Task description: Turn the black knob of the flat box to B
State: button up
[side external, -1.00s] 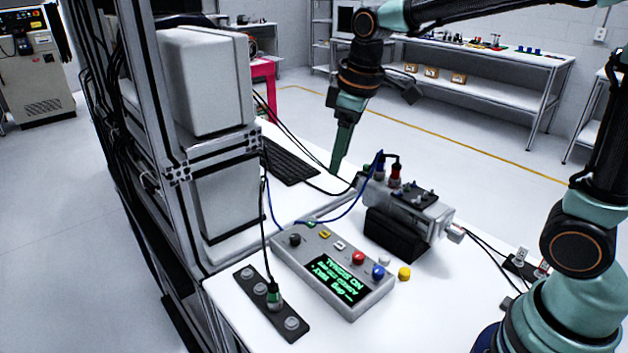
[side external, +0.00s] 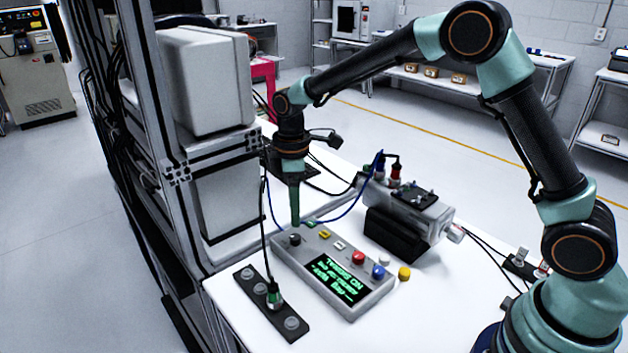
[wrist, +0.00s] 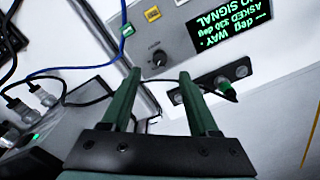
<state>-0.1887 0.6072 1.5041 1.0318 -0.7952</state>
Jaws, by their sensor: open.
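The flat grey box (side external: 343,305) lies on the white table, its green-lit screen (side external: 335,277) reading NO SIGNAL. Its black knob (side external: 295,239) is at the box's far left corner; in the wrist view the knob (wrist: 159,58) shows just beyond and between my fingertips. My gripper (side external: 296,222) points down close above the knob in the side view. In the wrist view its two green fingers (wrist: 160,74) stand apart with nothing between them. I cannot tell whether they touch the knob, and the knob's letters are too small to read.
A black strip with round sockets (side external: 245,273) and a plugged cable lies left of the box. A servo on a black stand (side external: 395,236) is behind it, right. A blue cable (side external: 348,208) loops near my gripper. A yellow button (side external: 404,273) sits right of the box.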

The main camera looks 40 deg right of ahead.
aim_at(296, 237)
notch_tip(296, 237, down, 7)
dwell(0.3)
grip_shut()
